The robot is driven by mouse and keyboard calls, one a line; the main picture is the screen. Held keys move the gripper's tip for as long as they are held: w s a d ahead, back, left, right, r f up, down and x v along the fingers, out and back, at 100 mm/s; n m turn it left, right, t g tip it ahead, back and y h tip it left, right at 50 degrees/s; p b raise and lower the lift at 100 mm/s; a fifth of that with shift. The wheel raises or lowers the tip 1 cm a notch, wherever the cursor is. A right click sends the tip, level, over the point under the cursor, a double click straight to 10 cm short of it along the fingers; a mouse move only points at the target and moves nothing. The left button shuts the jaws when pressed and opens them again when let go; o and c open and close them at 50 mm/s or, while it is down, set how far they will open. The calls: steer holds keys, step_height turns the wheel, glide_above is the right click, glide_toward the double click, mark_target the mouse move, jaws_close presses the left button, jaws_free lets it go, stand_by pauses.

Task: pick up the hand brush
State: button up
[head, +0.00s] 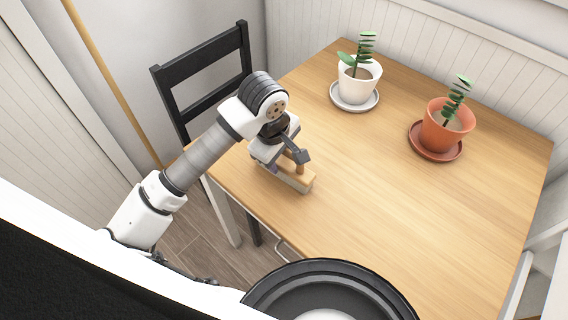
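The hand brush (298,179) lies near the left edge of the wooden table (380,210). It has a light wooden block with paler bristles under it, and part of it is hidden behind my gripper. My gripper (297,160) is right over the brush, with a dark finger beside an upright wooden part that looks like its handle. I cannot tell whether the fingers are closed on it. The brush appears to rest on the tabletop.
A white pot with a plant (358,78) on a saucer and a terracotta pot with a plant (447,125) on a saucer stand at the back. A black chair (205,65) is at the left edge. The table's middle and front are clear.

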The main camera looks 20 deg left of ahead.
steer(key=c, duration=0.7)
step_height(320, 180, up, 20)
steer(key=shift+r+b, duration=0.1)
steer(key=shift+b, duration=0.95)
